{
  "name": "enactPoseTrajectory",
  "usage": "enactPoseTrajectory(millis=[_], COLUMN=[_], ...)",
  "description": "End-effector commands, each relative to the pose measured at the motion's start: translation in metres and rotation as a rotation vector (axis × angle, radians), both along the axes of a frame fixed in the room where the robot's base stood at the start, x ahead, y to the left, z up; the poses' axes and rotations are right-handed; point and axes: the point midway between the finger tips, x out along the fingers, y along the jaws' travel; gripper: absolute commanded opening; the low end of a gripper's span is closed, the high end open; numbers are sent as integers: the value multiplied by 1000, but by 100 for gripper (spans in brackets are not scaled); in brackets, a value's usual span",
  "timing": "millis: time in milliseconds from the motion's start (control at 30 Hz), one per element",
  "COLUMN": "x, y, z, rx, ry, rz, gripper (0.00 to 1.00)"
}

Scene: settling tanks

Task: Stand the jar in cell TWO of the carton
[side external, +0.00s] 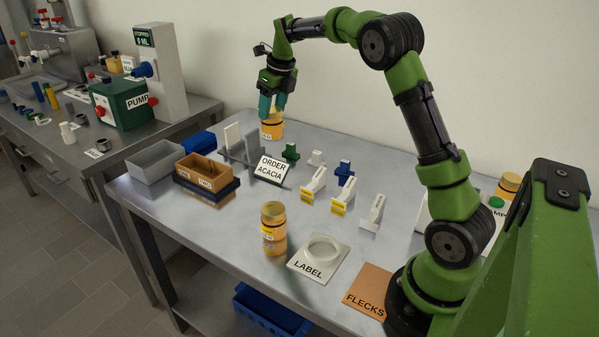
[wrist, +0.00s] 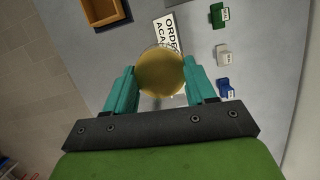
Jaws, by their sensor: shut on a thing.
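My gripper (side external: 270,106) is shut on a jar (side external: 272,131) with amber contents and a yellow label, near the back of the table. In the wrist view the jar's round gold lid (wrist: 160,72) is between the teal fingertips. I cannot tell whether the jar's base touches the table. The brown carton (side external: 203,170) is open-topped, to the left of the gripper and nearer the camera. Its front carries small white labels; the right one seems to read TWO. A corner of the carton (wrist: 90,14) shows at the top of the wrist view.
An ORDER ACACIA sign (side external: 271,169) stands right of the carton, beside a grey upright holder (side external: 238,150). A grey bin (side external: 155,161) is at left. Another jar (side external: 274,236) stands in front, by the LABEL plate (side external: 306,269). Several small stands are right of the sign.

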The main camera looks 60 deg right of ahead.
Motion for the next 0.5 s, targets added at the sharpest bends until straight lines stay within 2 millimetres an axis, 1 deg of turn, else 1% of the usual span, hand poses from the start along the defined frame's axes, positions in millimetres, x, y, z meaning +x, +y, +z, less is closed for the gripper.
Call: enactPoseTrajectory(millis=[33,167,200,300,400,500], x=[18,56,67,92,111,124], y=[4,19,25,44,65,83], z=[-2,-8,-10,-18,-26,-33], rx=[-2,-2,-2,-2,-1,-2], ry=[0,-1,0,-1,-1,-2], rz=[5,12,17,32,49,67], gripper=[0,0,0,0,0,0])
